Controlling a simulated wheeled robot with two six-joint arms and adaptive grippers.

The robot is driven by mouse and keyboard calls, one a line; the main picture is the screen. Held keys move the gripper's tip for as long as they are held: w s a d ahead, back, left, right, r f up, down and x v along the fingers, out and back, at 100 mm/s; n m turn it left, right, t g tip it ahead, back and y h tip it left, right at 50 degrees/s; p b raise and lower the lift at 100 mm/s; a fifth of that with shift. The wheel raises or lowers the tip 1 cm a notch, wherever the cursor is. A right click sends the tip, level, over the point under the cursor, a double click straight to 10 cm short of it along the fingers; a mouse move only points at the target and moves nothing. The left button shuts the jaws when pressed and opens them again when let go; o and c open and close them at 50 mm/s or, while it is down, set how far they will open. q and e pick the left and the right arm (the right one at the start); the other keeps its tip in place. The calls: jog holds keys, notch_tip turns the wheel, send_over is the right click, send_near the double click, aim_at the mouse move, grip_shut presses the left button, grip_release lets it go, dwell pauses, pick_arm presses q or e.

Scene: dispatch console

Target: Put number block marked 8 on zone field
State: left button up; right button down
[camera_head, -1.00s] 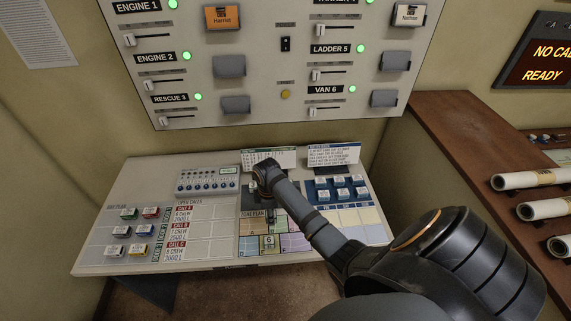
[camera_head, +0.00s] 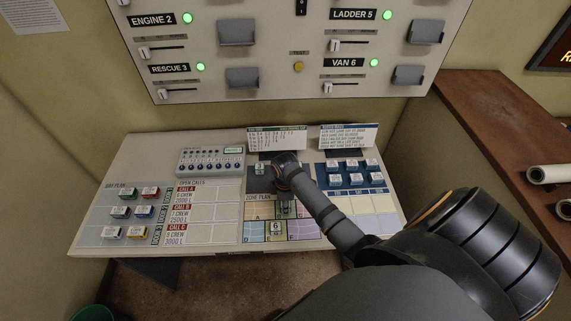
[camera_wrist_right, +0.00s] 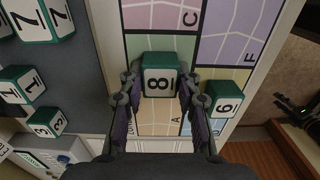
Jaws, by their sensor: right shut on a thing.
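The number block marked 8 (camera_wrist_right: 159,76), green with a white face, is between the fingers of my right gripper (camera_wrist_right: 160,98) in the right wrist view. The gripper is shut on it. Beneath lies the zone plan (camera_head: 258,201) with coloured fields; A, C and F show in the wrist view. The block is over or on the green field between A and C; I cannot tell whether it touches. In the head view my right gripper (camera_head: 286,202) points down over the plan, and my wrist partly hides it. My left gripper is not in view.
A block marked 6 (camera_wrist_right: 223,101) stands on the plan close beside my right finger. Blocks marked 3 (camera_wrist_right: 47,122), 1 and 7 stand on the dark area. Upright cards (camera_head: 276,138) stand behind. Coloured blocks (camera_head: 145,212) lie at the left of the console.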

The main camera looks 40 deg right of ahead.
jog(key=shift+s+f, duration=0.1)
jog(key=shift+s, duration=0.1)
jog(key=c, duration=1.3)
grip_release()
jog(key=shift+o, duration=1.2)
jog(key=shift+w+d+f, duration=0.1)
jog(key=shift+o, duration=0.6)
jog(key=shift+r, duration=0.45)
pick_arm(q)
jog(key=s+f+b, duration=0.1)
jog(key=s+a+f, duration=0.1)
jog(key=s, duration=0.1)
jog(key=shift+b, duration=0.4)
pick_arm(e)
notch_tip(320, 180, up, 12)
jog(key=shift+f, duration=0.15)
